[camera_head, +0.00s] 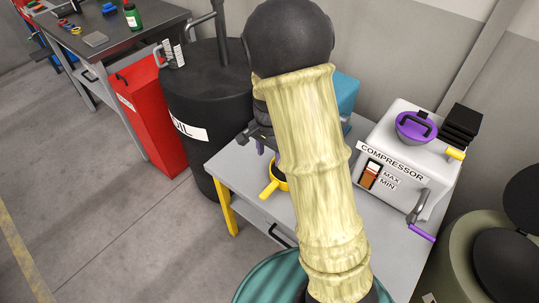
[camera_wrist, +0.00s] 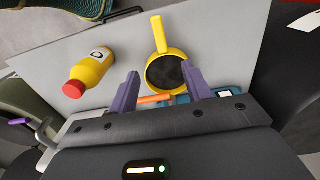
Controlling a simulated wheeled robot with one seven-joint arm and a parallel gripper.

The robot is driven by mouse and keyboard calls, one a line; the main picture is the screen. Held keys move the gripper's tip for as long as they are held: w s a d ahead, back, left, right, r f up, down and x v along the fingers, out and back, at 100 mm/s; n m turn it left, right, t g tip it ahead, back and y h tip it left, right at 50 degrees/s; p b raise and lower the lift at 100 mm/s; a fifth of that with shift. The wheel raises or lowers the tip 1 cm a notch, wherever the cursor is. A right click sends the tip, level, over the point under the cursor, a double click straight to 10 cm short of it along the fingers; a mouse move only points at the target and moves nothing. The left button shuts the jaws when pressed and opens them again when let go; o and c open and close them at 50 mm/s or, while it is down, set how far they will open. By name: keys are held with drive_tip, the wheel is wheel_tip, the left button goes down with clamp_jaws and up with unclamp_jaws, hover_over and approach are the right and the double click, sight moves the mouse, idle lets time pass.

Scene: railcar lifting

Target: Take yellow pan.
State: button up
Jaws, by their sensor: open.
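The yellow pan (camera_wrist: 166,68) with a dark inside lies on the grey table, its handle pointing up in the wrist view. In the head view the pan (camera_head: 271,188) shows only in part, since my arm covers much of that spot. My gripper (camera_wrist: 158,80) is open, with its two purple fingers apart on either side of the pan's lower part in the picture. Nothing is held between the fingers. I cannot tell how high the fingers are above the table.
A yellow bottle with a red cap (camera_wrist: 90,73) lies left of the pan in the wrist view. A compressor (camera_head: 402,160) with a purple lever stands on the table's right. A black oil barrel (camera_head: 208,105) and a red bin (camera_head: 150,115) stand to the left.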

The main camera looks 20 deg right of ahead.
sight(269, 188)
drive_tip(key=shift+f, duration=0.1)
wheel_tip(269, 188, down, 17)
drive_tip(key=shift+f+b, duration=0.1)
drive_tip(key=shift+b, duration=0.25)
idle(0.4)
drive_tip(key=shift+w, duration=0.1)
clamp_jaws()
